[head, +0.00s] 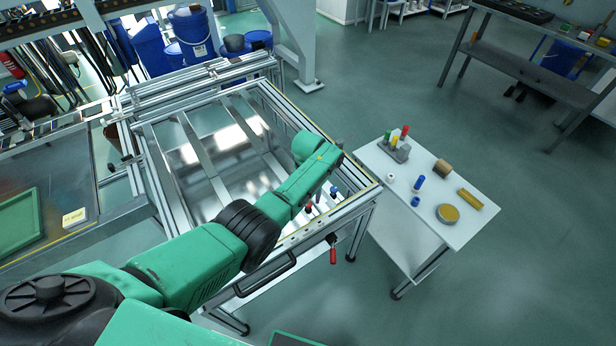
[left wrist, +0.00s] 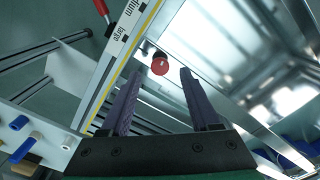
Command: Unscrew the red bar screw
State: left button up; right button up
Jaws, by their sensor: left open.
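The red bar screw (left wrist: 160,65) shows its round red head in the left wrist view, near the metal bar with the "medium" and "large" labels. In the head view a small red head (head: 308,206) shows at the near right part of the frame, beside my left forearm. My left gripper (left wrist: 159,78) is open, with its two dark fingers on either side of the red head as seen in the left wrist view. It holds nothing, and I cannot tell how far the tips are from the head. In the head view my fingers are mostly hidden by the arm. My right gripper is not in view.
The metal panel frame (head: 160,190) lies under my left arm. A red-handled lever (head: 333,255) hangs at its front edge. A white side table (head: 460,232) at right carries a peg rack (head: 394,150), blue pegs and a round yellow-topped tin (head: 447,213).

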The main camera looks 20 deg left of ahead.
aim_at(308, 205)
pick_arm(q)
notch_tip(308, 205, up, 11)
jog(key=p, duration=0.1)
jog(key=shift+r, duration=0.15)
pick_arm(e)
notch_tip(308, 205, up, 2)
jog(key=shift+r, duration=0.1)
